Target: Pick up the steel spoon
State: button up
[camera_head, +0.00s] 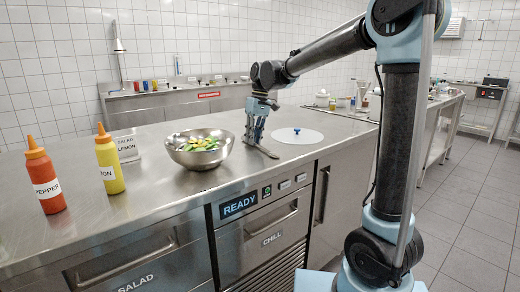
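My gripper (254,137) points down at the steel counter (310,164), just right of the salad bowl. A thin grey metal piece (266,151) lies at its tip and slants down to the right on the counter. It looks like the steel spoon, but it is small and partly hidden by the gripper. I cannot tell whether the fingers are closed on it or only above it.
A steel bowl of green and yellow salad (198,148) stands close left of my gripper. A white round lid with a blue knob (297,136) lies to the right. A red bottle (46,180), a yellow bottle (109,165) and a label stand (126,144) are at left.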

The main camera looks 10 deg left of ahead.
jog(key=shift+c, duration=0.3)
grip_shut()
